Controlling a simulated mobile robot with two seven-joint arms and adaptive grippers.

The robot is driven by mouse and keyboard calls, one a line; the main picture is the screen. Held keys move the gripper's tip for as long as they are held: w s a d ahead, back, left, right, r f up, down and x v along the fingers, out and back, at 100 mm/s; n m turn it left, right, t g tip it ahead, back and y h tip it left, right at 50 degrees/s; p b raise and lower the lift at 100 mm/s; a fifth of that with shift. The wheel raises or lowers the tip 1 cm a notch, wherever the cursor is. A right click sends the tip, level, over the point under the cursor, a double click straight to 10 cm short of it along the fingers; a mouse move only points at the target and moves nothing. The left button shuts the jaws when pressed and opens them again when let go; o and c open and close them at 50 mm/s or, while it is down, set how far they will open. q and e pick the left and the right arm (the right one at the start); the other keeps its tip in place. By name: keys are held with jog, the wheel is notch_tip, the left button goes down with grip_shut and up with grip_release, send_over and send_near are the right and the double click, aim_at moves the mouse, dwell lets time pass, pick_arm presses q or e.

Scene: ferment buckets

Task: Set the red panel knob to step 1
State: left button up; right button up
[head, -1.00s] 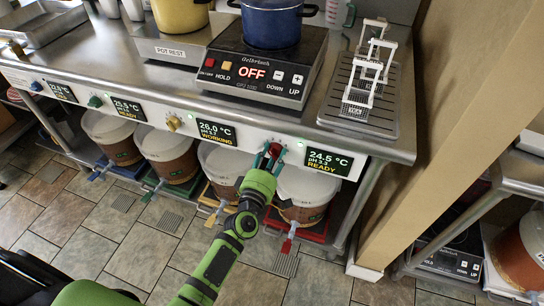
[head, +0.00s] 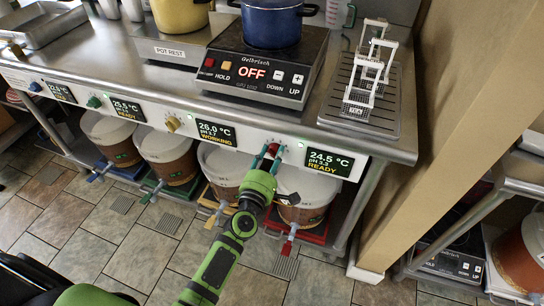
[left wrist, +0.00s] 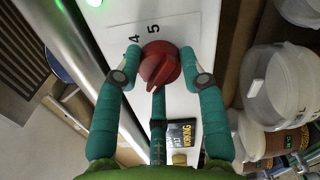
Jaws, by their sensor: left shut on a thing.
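The red panel knob (left wrist: 160,65) sits on the white front panel, with the printed numbers 4 and 5 visible beside it in the left wrist view. My left gripper (left wrist: 161,76) has one green finger on each side of the knob and is shut on it. In the head view the red knob (head: 273,149) shows between the fingers of my left gripper (head: 266,158), left of the display (head: 331,161) reading 24.5 °C and READY. The other step numbers are hidden or out of view. My right gripper is not in view.
Yellow (head: 172,124), green (head: 94,102) and blue (head: 36,86) knobs are along the panel to the left. Buckets (head: 304,188) stand on coloured trays below. An induction cooker (head: 264,68) with a blue pot (head: 271,22) is on the counter above.

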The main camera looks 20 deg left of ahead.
pick_arm(q)
jog(key=shift+d, duration=0.3)
jog(key=o, duration=1.2)
jog(key=shift+c, duration=0.2)
jog(key=shift+a, duration=0.1)
jog(key=shift+s, duration=0.2)
jog(key=s, duration=1.1)
jog(key=shift+s+a, duration=0.15)
jog(key=shift+s, duration=0.15)
